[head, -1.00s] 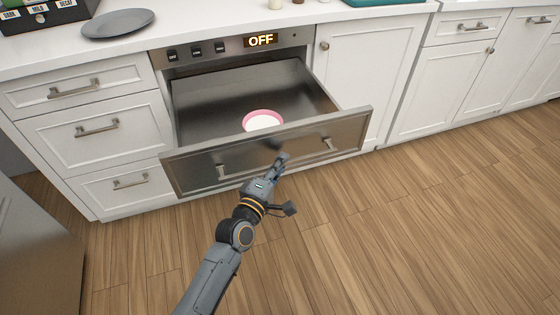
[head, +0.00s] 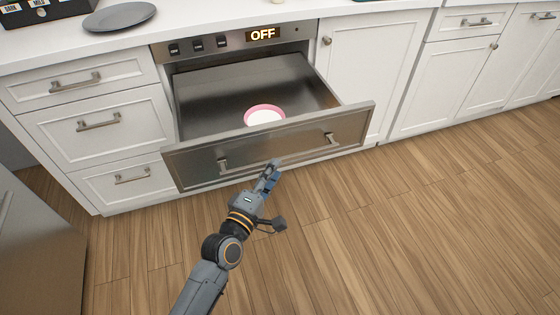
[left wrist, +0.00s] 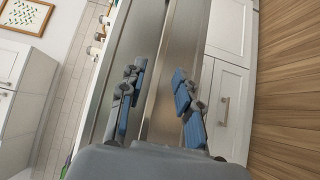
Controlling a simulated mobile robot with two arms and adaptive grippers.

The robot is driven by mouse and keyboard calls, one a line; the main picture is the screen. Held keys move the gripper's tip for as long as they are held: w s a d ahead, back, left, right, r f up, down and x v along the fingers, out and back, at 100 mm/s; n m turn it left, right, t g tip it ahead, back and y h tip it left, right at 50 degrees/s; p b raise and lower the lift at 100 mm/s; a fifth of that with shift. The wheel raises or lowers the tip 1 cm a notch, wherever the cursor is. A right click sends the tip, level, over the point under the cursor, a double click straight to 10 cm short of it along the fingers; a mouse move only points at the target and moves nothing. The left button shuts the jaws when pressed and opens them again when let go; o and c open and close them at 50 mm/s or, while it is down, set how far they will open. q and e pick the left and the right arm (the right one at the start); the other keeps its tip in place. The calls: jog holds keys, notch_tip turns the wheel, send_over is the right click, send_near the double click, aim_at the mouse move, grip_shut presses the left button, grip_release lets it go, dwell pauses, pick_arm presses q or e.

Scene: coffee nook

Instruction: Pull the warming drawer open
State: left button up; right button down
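The warming drawer (head: 190,163) stands pulled out below a steel control panel reading OFF. Its inside shows, with a pink-rimmed white dish (head: 264,115) lying in it near the front. The drawer front carries a handle whose two end mounts show. My left gripper (head: 270,172) is just in front of the drawer front, near the middle, and appears apart from it. In the left wrist view my left gripper (left wrist: 160,92) has its blue-padded fingers spread, with the steel drawer front (left wrist: 177,65) beyond them and nothing held. My right gripper is not in view.
White cabinets (head: 100,122) flank the drawer on both sides. A grey plate (head: 120,16) and a dark box (head: 45,10) are on the white counter. The wooden floor (head: 400,230) in front is clear. A steel-coloured appliance (head: 35,250) stands at the lower left.

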pick_arm(q)
jog(key=v, duration=0.6)
jog(key=shift+s, duration=0.25)
jog(key=shift+a, duration=0.1)
